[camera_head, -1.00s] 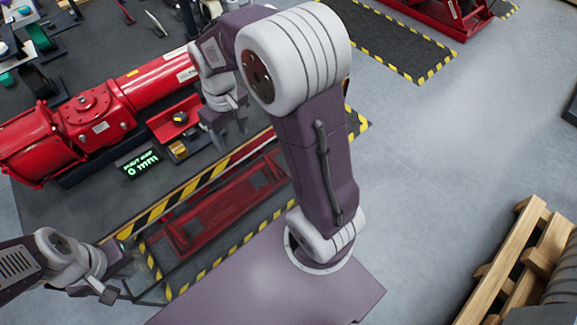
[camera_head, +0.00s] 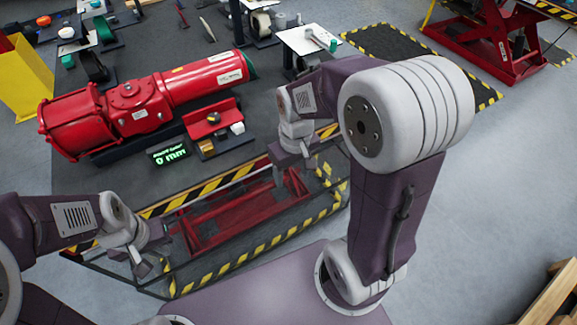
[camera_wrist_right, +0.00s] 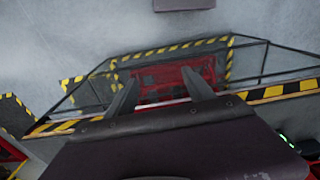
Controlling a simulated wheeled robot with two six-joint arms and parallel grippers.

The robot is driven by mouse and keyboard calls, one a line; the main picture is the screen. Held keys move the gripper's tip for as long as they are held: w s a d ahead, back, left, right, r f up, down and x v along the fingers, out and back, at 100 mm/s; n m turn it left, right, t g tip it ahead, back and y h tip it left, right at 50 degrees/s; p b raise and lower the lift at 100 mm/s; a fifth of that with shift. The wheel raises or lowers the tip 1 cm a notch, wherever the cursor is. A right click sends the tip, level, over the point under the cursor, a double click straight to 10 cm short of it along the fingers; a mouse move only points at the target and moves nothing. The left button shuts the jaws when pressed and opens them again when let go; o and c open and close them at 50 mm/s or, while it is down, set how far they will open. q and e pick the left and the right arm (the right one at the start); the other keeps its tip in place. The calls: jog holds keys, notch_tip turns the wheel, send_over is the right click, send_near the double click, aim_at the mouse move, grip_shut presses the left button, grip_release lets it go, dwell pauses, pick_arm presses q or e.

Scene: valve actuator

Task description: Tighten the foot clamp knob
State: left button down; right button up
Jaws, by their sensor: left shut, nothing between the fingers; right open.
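The red valve actuator (camera_head: 135,108) lies on the dark bench top in the head view. My left gripper (camera_head: 148,272) is shut and empty at the lower left, in front of the bench edge.
A small display (camera_head: 168,154) with green digits stands near the block. A red lift platform (camera_head: 225,217) with a striped border lies below the bench edge, framed by dark rails. A white-topped stand (camera_head: 310,40) is at the back.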

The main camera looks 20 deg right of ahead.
jog(key=w+a+r+t, duration=0.1)
jog(key=w+r+t, duration=0.1)
jog(key=w+t, duration=0.35)
jog(key=w+a+r+t+y, duration=0.1)
jog(key=w+r+t, duration=0.15)
jog(key=w, duration=0.55)
jog(key=w+a+r+t, duration=0.1)
jog(key=w+r+t, duration=0.2)
jog(key=w, duration=0.4)
jog(key=w+a+n+t+y, duration=0.2)
jog(key=a+y, duration=0.1)
jog(key=a, duration=0.2)
jog(key=g+y, duration=0.1)
send_near(215, 118)
jog(key=shift+d+r+n, duration=0.1)
jog(key=shift+r+n, duration=0.05)
jog(key=shift+n, duration=0.25)
jog(key=x, duration=0.9)
jog(key=shift+p, duration=0.4)
